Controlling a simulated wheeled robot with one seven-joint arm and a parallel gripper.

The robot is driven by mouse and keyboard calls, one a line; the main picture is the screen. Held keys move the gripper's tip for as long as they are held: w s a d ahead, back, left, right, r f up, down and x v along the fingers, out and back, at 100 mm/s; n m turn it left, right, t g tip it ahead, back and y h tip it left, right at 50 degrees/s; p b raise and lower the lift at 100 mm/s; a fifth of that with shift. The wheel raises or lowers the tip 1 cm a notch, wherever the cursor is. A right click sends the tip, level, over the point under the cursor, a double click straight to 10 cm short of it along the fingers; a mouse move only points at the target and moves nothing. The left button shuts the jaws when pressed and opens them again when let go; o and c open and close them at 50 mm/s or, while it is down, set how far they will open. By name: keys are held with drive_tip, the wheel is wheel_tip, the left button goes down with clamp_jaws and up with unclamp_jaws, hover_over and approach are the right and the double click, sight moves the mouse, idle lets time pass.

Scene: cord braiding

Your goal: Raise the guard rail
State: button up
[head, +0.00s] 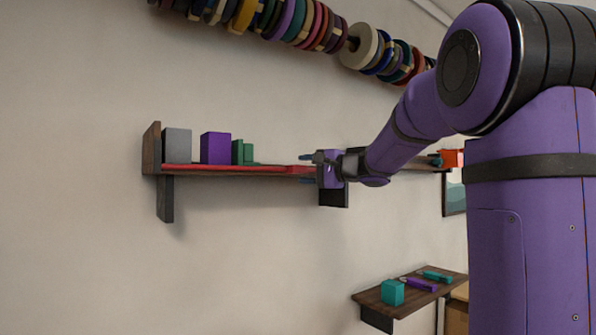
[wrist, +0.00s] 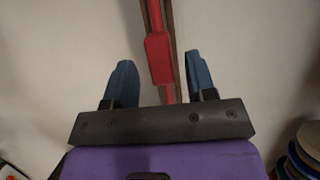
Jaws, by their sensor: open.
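The guard rail is a red bar (head: 225,168) along the front edge of a dark wooden wall shelf (head: 151,150), low at shelf-board level. A thicker red block (wrist: 159,58) on the rail shows in the wrist view, and it also shows at the rail's right part in the head view (head: 299,170). My gripper (head: 305,169) is at this right part, pointing left. In the wrist view my gripper (wrist: 159,64) has its blue fingers apart, one on each side of the red block, with visible gaps. The rail's far right end is hidden behind my gripper and arm.
A grey block (head: 177,146), a purple block (head: 215,148) and green pieces (head: 242,152) stand on the shelf. Cord spools (head: 300,22) hang above. A lower shelf (head: 375,297) holds a teal box (head: 392,292) and small tools. The wall beneath the upper shelf is clear.

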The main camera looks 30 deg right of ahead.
drive_tip(key=shift+x, duration=1.35)
clamp_jaws()
drive_tip(key=shift+r, duration=2.35)
unclamp_jaws()
drive_tip(key=shift+s, duration=0.1)
drive_tip(key=v, duration=1)
drive_tip(key=shift+s+d, duration=0.2)
drive_tip(key=shift+s, duration=0.05)
